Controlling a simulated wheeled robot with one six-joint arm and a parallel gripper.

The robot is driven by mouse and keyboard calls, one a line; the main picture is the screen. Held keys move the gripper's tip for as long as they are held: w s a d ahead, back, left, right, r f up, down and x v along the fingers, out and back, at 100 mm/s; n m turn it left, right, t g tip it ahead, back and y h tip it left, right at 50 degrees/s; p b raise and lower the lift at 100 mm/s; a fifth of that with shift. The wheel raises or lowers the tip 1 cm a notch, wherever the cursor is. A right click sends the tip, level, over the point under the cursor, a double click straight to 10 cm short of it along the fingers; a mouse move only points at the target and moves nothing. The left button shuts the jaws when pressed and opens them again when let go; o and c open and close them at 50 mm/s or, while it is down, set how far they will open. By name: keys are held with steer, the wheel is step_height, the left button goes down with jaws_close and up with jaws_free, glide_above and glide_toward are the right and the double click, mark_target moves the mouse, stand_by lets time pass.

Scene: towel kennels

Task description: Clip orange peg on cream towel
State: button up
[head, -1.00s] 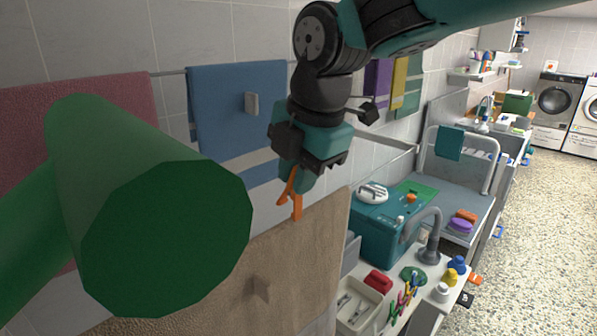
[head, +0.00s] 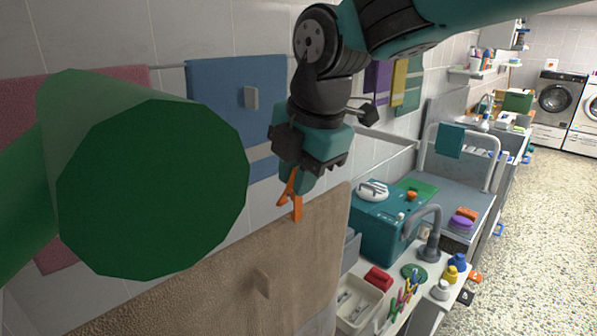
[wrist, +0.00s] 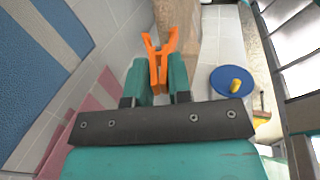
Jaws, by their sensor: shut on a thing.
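The orange peg (head: 296,205) is held in my gripper (head: 294,180), which is shut on it. Its legs point down. The peg also shows upright between the fingers (wrist: 160,80) in the wrist view, as a forked orange shape (wrist: 160,52). A tan-cream towel (head: 215,270) hangs at lower centre in the head view, with a small tan tab on its face (head: 262,283). The peg overlaps the towel's top edge in the picture; I cannot tell whether they touch. In the wrist view the towel (wrist: 180,22) shows behind the peg.
A blue towel (head: 235,95) with a grey clip and a pink towel (head: 100,80) hang on the wall rail. A big green cylinder (head: 150,190) blocks the left of the head view. A bench with a teal box (head: 380,235) and small coloured items stands right.

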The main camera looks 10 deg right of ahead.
steer(key=shift+f, duration=0.3)
stand_by(0.4)
steer(key=shift+f+b, duration=0.3)
steer(key=shift+b, duration=0.1)
stand_by(0.3)
steer(key=shift+f+b, duration=0.35)
steer(key=shift+f, duration=0.15)
steer(key=o, duration=1.3)
steer(key=shift+r, duration=0.1)
step_height(320, 180, up, 8)
steer(key=p, duration=0.7)
